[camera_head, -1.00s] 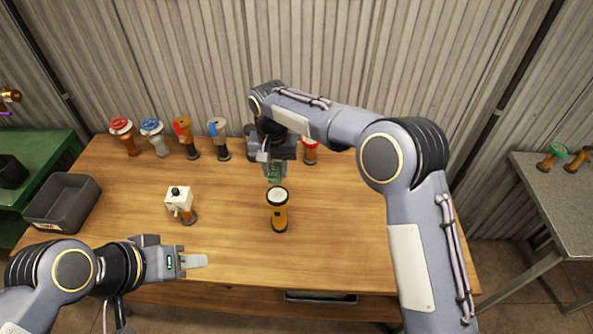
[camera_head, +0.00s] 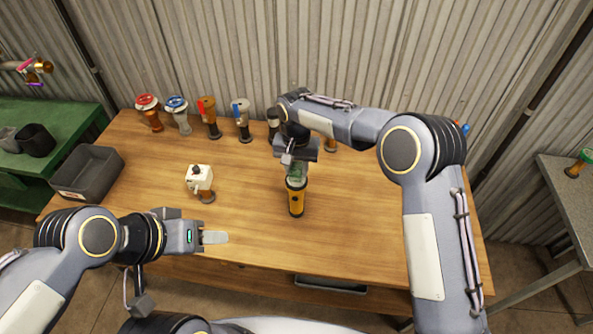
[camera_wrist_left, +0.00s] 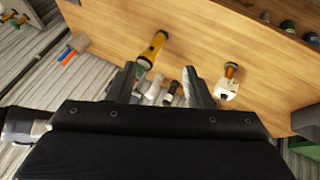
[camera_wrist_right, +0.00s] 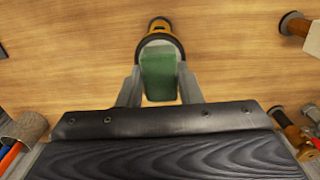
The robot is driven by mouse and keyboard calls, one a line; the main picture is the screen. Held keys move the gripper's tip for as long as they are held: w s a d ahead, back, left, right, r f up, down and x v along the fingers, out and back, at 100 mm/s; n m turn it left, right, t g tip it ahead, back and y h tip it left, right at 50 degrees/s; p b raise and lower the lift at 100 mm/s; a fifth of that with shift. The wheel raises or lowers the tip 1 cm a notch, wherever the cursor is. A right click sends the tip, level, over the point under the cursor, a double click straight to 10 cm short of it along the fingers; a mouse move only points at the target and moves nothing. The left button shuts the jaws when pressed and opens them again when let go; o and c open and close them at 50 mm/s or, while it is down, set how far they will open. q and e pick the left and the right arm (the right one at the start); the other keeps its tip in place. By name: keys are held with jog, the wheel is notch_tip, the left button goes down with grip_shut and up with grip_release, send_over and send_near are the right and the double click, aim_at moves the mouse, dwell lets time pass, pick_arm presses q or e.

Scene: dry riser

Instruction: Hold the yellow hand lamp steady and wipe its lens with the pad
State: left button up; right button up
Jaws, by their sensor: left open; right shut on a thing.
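The yellow hand lamp (camera_head: 297,204) stands upright on the wooden table, lens end up. My right gripper (camera_head: 298,163) is shut on the green pad (camera_wrist_right: 159,76) directly over the lamp's top. In the right wrist view the pad covers most of the lens, and the lamp (camera_wrist_right: 159,27) shows behind it. I cannot tell whether pad and lens touch. My left gripper (camera_head: 215,238) is open and empty near the table's front edge, left of the lamp and apart from it. The lamp also shows beyond its fingers in the left wrist view (camera_wrist_left: 153,47).
A white box-shaped fitting (camera_head: 199,178) stands left of the lamp. A grey bin (camera_head: 88,174) is at the table's left end. Several valves with coloured handles, such as a red one (camera_head: 149,110), line the back.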

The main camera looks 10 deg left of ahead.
pick_arm(q)
jog(key=shift+o, duration=1.2)
jog(key=shift+w+d, duration=0.1)
jog(key=shift+w, duration=0.3)
jog(key=o, duration=0.5)
jog(key=w+d+t, duration=0.1)
jog(key=w+d, duration=0.1)
jog(key=w, duration=0.4)
jog(key=shift+w+f+m, duration=0.25)
jog(key=shift+m, duration=0.15)
jog(key=w+d+f+m+t+h, duration=0.25)
jog(key=w+d+f, duration=0.25)
jog(key=w+d, duration=0.7)
jog(key=w+d+f+t, duration=0.2)
jog(key=w+d+f, duration=0.1)
jog(key=d+f, duration=0.2)
jog(key=n+t+y, duration=0.4)
jog(key=t+y, duration=0.3)
jog(key=y, duration=0.3)
send_near(296, 196)
notch_tip(296, 196, up, 3)
jog(key=w, duration=0.3)
jog(key=shift+g, duration=0.25)
jog(key=x, duration=1.1)
jog(key=shift+w+a+f, duration=0.15)
jog(key=shift+w, duration=0.1)
